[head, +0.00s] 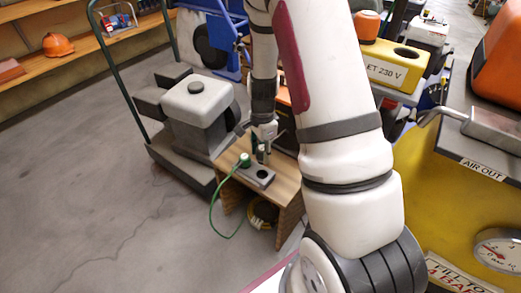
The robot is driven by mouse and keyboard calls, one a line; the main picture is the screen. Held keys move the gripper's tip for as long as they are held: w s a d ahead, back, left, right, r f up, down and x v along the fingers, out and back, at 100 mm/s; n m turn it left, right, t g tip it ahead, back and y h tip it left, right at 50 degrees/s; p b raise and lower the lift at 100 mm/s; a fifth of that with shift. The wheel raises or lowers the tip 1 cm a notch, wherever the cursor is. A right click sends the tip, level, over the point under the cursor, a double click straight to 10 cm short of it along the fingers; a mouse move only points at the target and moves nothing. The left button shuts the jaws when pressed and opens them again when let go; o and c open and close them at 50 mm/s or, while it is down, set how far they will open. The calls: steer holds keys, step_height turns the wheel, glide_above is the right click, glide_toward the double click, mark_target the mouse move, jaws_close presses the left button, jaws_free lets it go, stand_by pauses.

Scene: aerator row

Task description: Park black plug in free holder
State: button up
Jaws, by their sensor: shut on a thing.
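My gripper (264,148) is small and far off in the head view, pointing down over a low wooden bench. It is shut on a small dark piece, taken as the black plug (261,155), which is mostly hidden by the fingers. Below it on the bench lies a grey holder block (249,176) with a dark round opening (262,174). A green plug (245,159) stands at the block's left end, with a green cord hanging down. The gripper is just above the block, right of the green plug. I cannot tell whether the held piece touches the block.
The wooden bench (288,190) has a coiled yellow hose (263,213) beneath it. A grey machine (200,105) on a trolley stands to the left. Floor at left is clear.

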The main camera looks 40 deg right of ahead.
steer(key=b, duration=0.4)
glide_above(262, 169)
steer(key=s+a, duration=0.1)
steer(key=s, duration=0.1)
steer(key=shift+a+f, duration=0.15)
steer(key=shift+f, duration=2.05)
steer(key=shift+f+b, duration=1.2)
steer(key=shift+f, duration=1.05)
steer(key=o, duration=1.3)
step_height(262, 169, up, 12)
steer(key=shift+w+r, duration=0.1)
steer(key=shift+a, duration=0.1)
